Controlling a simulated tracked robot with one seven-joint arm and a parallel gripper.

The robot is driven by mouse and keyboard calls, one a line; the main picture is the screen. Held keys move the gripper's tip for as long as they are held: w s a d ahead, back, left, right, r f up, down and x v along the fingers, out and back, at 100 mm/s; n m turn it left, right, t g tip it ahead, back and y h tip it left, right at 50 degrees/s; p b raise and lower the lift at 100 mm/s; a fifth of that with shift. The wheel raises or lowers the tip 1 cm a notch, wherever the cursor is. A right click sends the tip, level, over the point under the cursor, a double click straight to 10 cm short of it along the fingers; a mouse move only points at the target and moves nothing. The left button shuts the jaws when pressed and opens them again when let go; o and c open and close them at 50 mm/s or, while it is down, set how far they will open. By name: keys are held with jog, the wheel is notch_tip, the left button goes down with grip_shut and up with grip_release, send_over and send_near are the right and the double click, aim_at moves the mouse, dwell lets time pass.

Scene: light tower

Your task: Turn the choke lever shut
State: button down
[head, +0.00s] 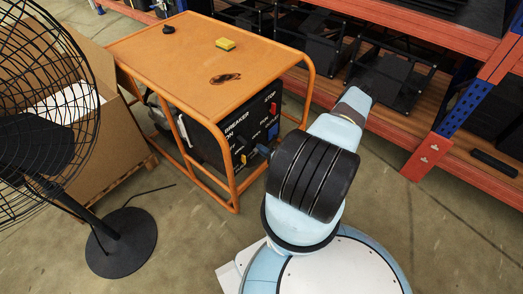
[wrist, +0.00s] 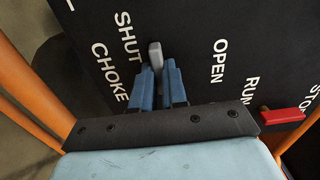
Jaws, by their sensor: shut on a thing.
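The choke lever (wrist: 155,54) is a grey, round-ended handle on the black panel (wrist: 200,25) in the wrist view. It stands between the words SHUT and OPEN, nearer SHUT. My gripper (wrist: 158,70) is shut on the lever, with one blue finger on each side and the lever's tip showing beyond them. The lever's base is hidden behind the fingers. In the head view the panel (head: 237,126) is on the end of the orange-framed generator (head: 190,50). My arm covers part of that side, and the lever cannot be made out there.
A red switch (wrist: 283,116) sits by RUN and STOP, right of my gripper. Orange frame tubes (wrist: 28,75) flank the panel. A yellow sponge (head: 225,44) lies on the generator top. A black fan (head: 122,240) stands left; a shelving rack (head: 420,160) stands right.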

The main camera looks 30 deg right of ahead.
jog(key=shift+s+a+f, duration=0.2)
jog(key=shift+a, duration=0.05)
jog(key=c, duration=1.5)
grip_release()
jog(key=o, duration=0.3)
jog(key=shift+w+d+r, duration=0.1)
jog(key=shift+w+d, duration=0.05)
jog(key=shift+o, duration=0.2)
jog(key=v, duration=1.3)
jog(key=shift+s, duration=0.4)
jog(key=shift+s+d, duration=0.1)
jog(key=shift+d, duration=0.05)
